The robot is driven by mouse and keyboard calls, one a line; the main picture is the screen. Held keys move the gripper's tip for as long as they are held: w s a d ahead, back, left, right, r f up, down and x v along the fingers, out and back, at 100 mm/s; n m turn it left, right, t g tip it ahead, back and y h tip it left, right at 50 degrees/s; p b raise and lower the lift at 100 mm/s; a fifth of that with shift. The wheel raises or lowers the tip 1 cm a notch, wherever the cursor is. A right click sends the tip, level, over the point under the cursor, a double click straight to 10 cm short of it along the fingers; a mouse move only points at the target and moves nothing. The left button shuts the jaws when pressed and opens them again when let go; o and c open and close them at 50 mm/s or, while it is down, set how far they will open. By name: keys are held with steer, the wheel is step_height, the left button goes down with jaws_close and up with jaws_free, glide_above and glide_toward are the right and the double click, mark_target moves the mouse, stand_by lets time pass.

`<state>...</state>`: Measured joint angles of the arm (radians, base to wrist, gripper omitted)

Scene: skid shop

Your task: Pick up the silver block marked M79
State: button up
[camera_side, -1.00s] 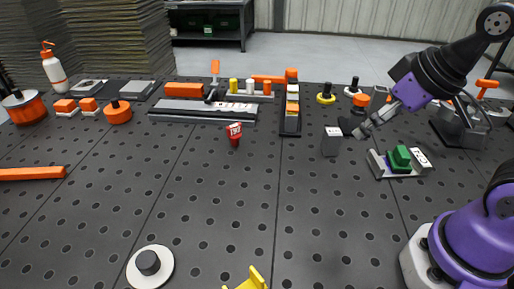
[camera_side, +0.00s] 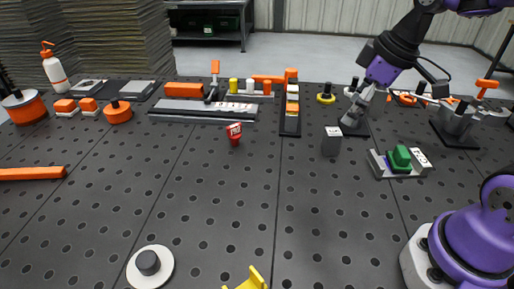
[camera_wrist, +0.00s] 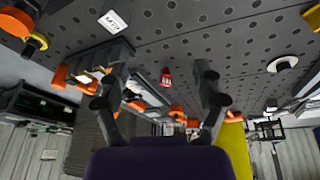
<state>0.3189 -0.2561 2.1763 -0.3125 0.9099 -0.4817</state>
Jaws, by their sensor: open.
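A fixture holding a green part (camera_side: 401,157) sits right of the block. A small red marked piece (camera_side: 234,134) is to the left. Behind are a dark rack (camera_side: 290,130), a grey rail (camera_side: 200,108) and orange-handled clamps (camera_side: 458,120). The table in front of the block is largely clear.

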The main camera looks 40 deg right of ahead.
mark_target(335, 131)
steer(key=w+d+f+n+y, duration=0.1)
steer(key=d+f+n, duration=0.1)
steer(key=f, duration=0.1)
steer(key=w+d+f+n, duration=0.2)
steer(key=f, duration=0.2)
steer(key=w+d+f+n+g+y, duration=0.1)
steer(key=w+d+f, duration=0.1)
steer(key=d+f, duration=0.1)
steer(key=shift+w+f+n+y, duration=0.2)
steer(key=shift+n+y, duration=0.1)
steer(key=shift+n, duration=0.1)
steer(key=x, duration=0.5)
steer(key=shift+w+f, duration=0.25)
steer(key=shift+w, duration=0.05)
jaws_close()
